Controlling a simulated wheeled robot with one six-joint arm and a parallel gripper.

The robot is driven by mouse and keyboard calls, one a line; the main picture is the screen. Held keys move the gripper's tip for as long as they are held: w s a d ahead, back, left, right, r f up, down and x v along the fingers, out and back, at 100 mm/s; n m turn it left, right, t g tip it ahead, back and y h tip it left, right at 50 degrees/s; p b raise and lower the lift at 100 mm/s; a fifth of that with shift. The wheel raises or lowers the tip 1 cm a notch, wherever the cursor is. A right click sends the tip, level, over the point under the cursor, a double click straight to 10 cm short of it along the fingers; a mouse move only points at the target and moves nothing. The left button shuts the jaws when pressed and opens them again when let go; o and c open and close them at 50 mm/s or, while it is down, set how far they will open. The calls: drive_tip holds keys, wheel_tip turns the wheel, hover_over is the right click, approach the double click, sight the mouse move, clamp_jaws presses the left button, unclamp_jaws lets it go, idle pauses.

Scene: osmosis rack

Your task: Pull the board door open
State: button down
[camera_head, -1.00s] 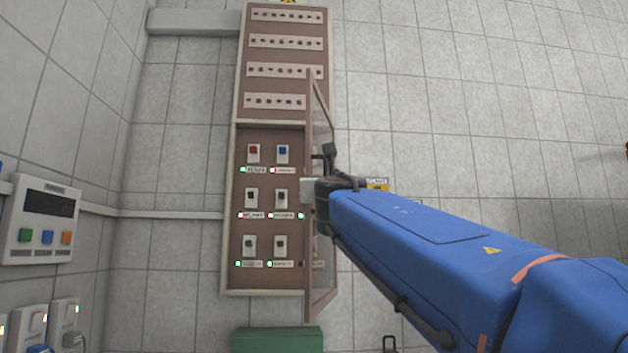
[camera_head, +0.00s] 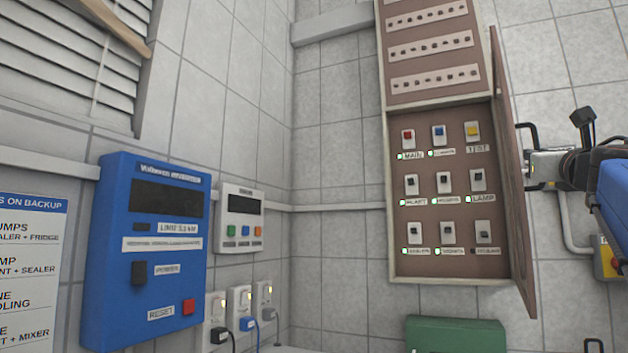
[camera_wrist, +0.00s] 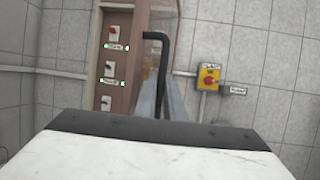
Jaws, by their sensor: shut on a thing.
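The brown board door (camera_head: 508,150) stands swung out along the right side of the board (camera_head: 397,190), seen nearly edge-on in the head view. The board's rows of switches are uncovered. My gripper (camera_head: 533,162) is at the door's outer right face, shut on the black door handle (camera_head: 527,127). In the wrist view the bent black handle (camera_wrist: 156,60) rises above my gripper's white and black body, beside the door (camera_wrist: 172,95).
A blue control box (camera_head: 155,250) and a white panel (camera_head: 240,218) hang on the left wall, with plugged sockets (camera_head: 240,308) below. A green box (camera_head: 455,335) is under the board. A yellow switch with a red knob (camera_wrist: 208,77) is on the wall right of the door.

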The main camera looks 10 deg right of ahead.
drive_tip(key=s+d+n+y, duration=0.1)
drive_tip(key=s+d, duration=0.4)
drive_tip(key=d, duration=0.1)
drive_tip(key=shift+d+r+t, duration=0.2)
drive_tip(key=shift+d+t, duration=0.05)
drive_tip(key=shift+t, duration=0.15)
idle(0.4)
idle(0.4)
drive_tip(key=c, duration=1.8)
unclamp_jaws()
drive_tip(key=shift+s, duration=0.2)
drive_tip(key=shift+c, duration=0.2)
drive_tip(key=v, duration=1.7)
drive_tip(key=shift+s, duration=0.25)
drive_tip(key=shift+r, duration=0.1)
